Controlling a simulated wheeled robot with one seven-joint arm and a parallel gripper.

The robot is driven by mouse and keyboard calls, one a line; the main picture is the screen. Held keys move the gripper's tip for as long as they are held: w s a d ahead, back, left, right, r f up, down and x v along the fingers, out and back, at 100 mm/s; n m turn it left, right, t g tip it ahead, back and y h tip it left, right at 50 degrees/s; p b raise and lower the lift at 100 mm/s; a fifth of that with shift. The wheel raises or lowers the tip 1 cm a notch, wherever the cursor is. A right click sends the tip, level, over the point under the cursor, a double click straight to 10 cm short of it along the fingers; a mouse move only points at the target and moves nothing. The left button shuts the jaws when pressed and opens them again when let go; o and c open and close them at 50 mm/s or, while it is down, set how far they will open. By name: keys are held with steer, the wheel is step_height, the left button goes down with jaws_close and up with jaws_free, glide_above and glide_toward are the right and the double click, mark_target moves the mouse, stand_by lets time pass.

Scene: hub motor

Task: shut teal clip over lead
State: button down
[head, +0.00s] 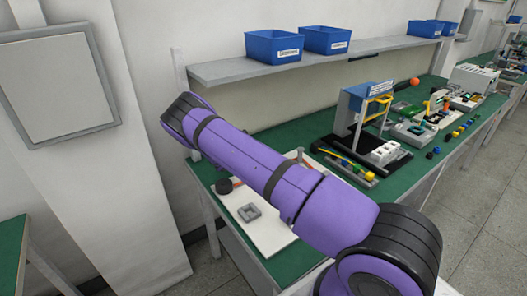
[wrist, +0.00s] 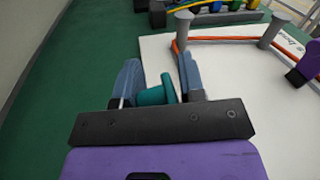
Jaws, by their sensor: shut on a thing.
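In the wrist view my gripper (wrist: 158,76) has its two blue-grey fingers on either side of the teal clip (wrist: 152,96), shut on it. The clip shows a rounded body and a flat part beside the right finger. The orange lead (wrist: 228,39) runs between two grey posts (wrist: 183,29) (wrist: 271,31) on a white board (wrist: 232,75). Its near end passes the left post and comes down close to the right fingertip. I cannot tell whether the clip is around the lead.
In the head view the board (head: 272,238) carries a dark round part (head: 224,186) and a grey square block (head: 250,212). A blue-panelled stand (head: 362,100) and several devices fill the bench to the right. Blue bins (head: 274,47) stand on a shelf above.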

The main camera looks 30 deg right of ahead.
steer(key=shift+w+r, duration=0.1)
steer(key=shift+r, duration=0.05)
steer(key=shift+s+r+m+y, duration=0.15)
steer(key=shift+s+m, duration=0.25)
steer(key=shift+m, duration=0.35)
steer(key=shift+s+f+m+y, duration=0.1)
steer(key=shift+s+m, duration=0.25)
steer(key=shift+m, duration=0.35)
steer(key=shift+s+r+m+y, duration=0.15)
steer(key=shift+s+m, duration=0.25)
steer(key=shift+m, duration=0.35)
steer(key=shift+s+f+m+t, duration=0.2)
steer(key=shift+s+m+t, duration=0.25)
steer(key=shift+m, duration=0.45)
steer(key=shift+s+f+m+t, duration=0.15)
steer(key=shift+s+m+t, duration=0.1)
steer(key=shift+s+m, duration=0.5)
steer(key=shift+s+f+m+t+y, duration=0.2)
steer(key=shift+s+f+m, duration=0.15)
steer(key=shift+m, duration=0.6)
steer(key=shift+s+f+m+t+y, duration=0.25)
steer(key=shift+s+m, duration=0.15)
steer(key=shift+m, duration=0.5)
steer(key=shift+s+d+f+m+t, duration=0.1)
steer(key=shift+s+f+m+t, duration=0.25)
steer(key=shift+m, duration=0.55)
steer(key=shift+s+f+m+t, duration=0.2)
steer(key=shift+f+m, duration=0.25)
steer(key=shift+m, duration=0.45)
